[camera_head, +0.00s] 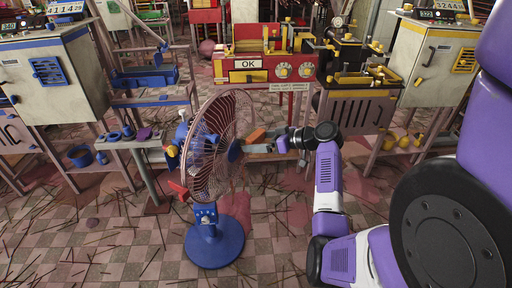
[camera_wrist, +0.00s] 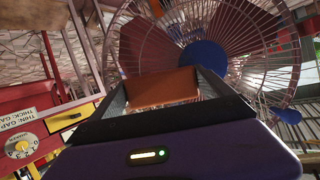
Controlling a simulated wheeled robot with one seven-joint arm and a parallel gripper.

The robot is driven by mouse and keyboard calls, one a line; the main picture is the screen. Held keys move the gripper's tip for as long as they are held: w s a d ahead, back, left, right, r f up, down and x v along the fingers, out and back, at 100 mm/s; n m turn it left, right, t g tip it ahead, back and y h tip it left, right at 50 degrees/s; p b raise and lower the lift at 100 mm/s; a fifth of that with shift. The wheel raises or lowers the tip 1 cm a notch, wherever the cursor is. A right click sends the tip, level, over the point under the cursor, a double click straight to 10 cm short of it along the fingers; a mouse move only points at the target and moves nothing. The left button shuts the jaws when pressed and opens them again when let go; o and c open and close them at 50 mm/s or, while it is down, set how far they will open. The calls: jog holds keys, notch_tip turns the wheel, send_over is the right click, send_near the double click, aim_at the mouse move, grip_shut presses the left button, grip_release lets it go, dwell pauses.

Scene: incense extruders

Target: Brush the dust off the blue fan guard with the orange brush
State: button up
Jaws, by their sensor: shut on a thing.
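The fan (camera_head: 214,243) stands upright on the tiled floor on a round blue base. Its round wire guard (camera_head: 222,112) looks pinkish-brown with a blue hub (camera_head: 235,151); the guard (camera_wrist: 236,28) also fills the upper right of the wrist view, around its blue hub (camera_wrist: 203,56). My gripper (camera_head: 265,146) is at the guard's right side, level with the hub. It is shut on the orange brush (camera_head: 256,135); the brush's orange block (camera_wrist: 162,88) sits between the fingers in the wrist view, pale bristles below it. I cannot tell whether the bristles touch the wires.
A red and yellow machine (camera_head: 262,70) stands behind the fan. Grey cabinets (camera_head: 440,62) flank it on both sides. A small bench (camera_head: 134,142) with blue parts is left of the fan. Thin sticks litter the floor; the floor in front of the fan is otherwise clear.

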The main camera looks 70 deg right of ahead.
aim_at(251, 143)
jog(key=shift+d, duration=0.7)
jog(key=shift+s+r+p, duration=0.1)
jog(key=shift+r+p, duration=0.4)
jog(key=shift+r, duration=0.45)
jog(key=shift+w+a+p, duration=0.25)
jog(key=shift+a+p, duration=0.1)
jog(key=shift+a, duration=0.65)
jog(key=shift+w+a+p, duration=0.3)
jog(key=shift+a+p, duration=0.05)
jog(key=shift+a, duration=0.6)
jog(key=shift+w+a+p, duration=0.25)
jog(key=shift+a+p, duration=0.1)
jog(key=shift+a, duration=0.65)
jog(key=shift+w+a+p, duration=0.15)
jog(key=shift+a+p, duration=0.25)
jog(key=shift+a, duration=0.95)
jog(key=shift+w+a+p, duration=0.15)
jog(key=shift+a+p, duration=0.2)
jog(key=shift+a, duration=1)
jog(key=shift+s, duration=0.1)
jog(key=shift+s+a+p, duration=0.1)
jog(key=shift+s+a, duration=0.1)
jog(key=shift+s, duration=0.75)
jog(key=shift+s+a+p, duration=0.1)
jog(key=shift+s+a, duration=0.05)
jog(key=shift+s, duration=0.85)
jog(key=shift+s+a+p, duration=0.1)
jog(key=shift+s+a, duration=0.1)
jog(key=shift+s, duration=0.75)
